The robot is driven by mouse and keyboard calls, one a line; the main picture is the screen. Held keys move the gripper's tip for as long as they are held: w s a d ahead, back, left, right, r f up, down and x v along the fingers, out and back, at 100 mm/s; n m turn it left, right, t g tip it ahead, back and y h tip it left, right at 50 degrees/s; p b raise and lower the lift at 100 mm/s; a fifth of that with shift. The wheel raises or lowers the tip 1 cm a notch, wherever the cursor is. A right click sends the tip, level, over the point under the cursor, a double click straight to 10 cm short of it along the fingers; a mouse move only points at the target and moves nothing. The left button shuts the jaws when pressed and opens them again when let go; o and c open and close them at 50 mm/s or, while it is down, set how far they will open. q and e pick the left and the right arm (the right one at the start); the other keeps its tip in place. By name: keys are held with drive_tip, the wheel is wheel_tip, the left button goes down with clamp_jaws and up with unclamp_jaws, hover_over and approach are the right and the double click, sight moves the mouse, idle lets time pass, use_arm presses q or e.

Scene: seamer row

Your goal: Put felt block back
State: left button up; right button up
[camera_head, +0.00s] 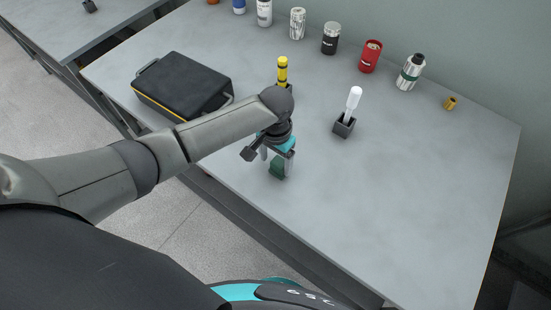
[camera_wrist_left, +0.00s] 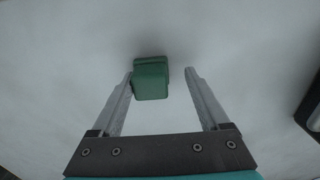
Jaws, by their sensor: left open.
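The felt block is a small dark green block (camera_head: 278,167) on the grey table near its front edge. It also shows in the left wrist view (camera_wrist_left: 151,79), at the tips of the fingers and closer to the left finger. My left gripper (camera_head: 277,160) is open and points down right at the block. In the left wrist view the left gripper (camera_wrist_left: 160,76) has its fingers apart, with a clear gap between the block and the right finger. I cannot tell whether the left finger touches the block. My right gripper is not in view.
A black case (camera_head: 183,84) lies left of my arm. A yellow marker-like object (camera_head: 282,70) stands behind the gripper. A dark holder (camera_head: 344,127) with a white-handled tool (camera_head: 353,102) stands to the right. Several cans line the back. The table's right front is clear.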

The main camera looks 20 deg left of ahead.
sight(275, 160)
use_arm(q)
drive_tip(key=shift+r, duration=0.1)
wheel_tip(275, 160, up, 12)
drive_tip(key=p, duration=0.2)
idle(0.6)
